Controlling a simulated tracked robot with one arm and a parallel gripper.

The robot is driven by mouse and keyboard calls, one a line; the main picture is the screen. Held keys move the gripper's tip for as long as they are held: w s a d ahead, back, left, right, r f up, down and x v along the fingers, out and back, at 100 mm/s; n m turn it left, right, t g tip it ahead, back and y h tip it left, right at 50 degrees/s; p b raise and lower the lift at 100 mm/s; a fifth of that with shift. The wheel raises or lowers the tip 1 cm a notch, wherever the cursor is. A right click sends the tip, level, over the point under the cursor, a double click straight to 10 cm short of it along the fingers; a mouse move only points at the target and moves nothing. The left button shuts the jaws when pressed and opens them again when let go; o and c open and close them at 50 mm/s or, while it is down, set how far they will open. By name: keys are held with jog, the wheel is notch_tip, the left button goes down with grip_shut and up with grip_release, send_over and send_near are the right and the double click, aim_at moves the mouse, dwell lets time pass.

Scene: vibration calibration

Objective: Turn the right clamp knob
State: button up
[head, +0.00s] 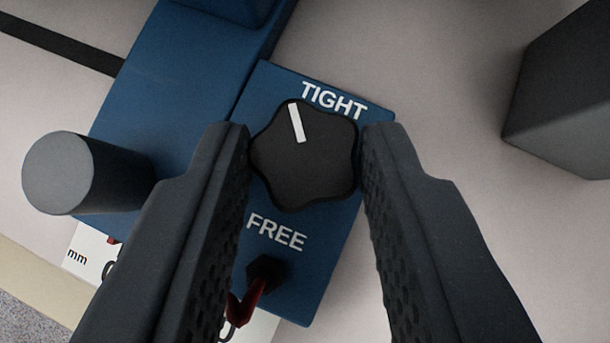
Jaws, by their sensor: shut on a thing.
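The black lobed clamp knob (304,165) sits on a blue block (335,224) in the middle of the head view. A white mark on the knob points up and slightly left, just left of the word TIGHT printed above it. The word FREE is printed below the knob. My gripper (305,150) has one finger on each side of the knob and is shut on it. The left finger covers part of the block's left side.
A larger blue body (183,95) adjoins the block at the left. A grey cylinder (88,173) sticks out there. A dark box (562,95) stands at the right. A red piece (247,300) is below FREE. Pale surface lies between block and box.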

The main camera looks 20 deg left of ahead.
jog(key=m+p, duration=0.1)
jog(key=h+p, duration=0.1)
jog(key=p, duration=0.1)
jog(key=shift+a+r+m+t, duration=0.15)
jog(key=shift+r+m+t, duration=0.15)
jog(key=shift+m, duration=0.1)
jog(key=m+h+p, duration=0.2)
jog(key=p, duration=0.2)
jog(key=shift+s+a+f+p, duration=0.1)
jog(key=shift+a+p, duration=0.05)
jog(key=shift+p, duration=0.65)
jog(key=m+h+p, duration=0.2)
jog(key=p, duration=0.6)
jog(key=shift+a+m+p, duration=0.1)
jog(key=shift+m+p, duration=0.2)
jog(key=shift+p, duration=0.1)
jog(key=p, duration=0.3)
jog(key=shift+m, duration=0.3)
jog(key=shift+a+f+h+p, duration=0.1)
jog(key=shift+h+p, duration=0.2)
jog(key=shift+p, duration=0.15)
jog(key=o, duration=1)
jog(key=shift+f, duration=0.1)
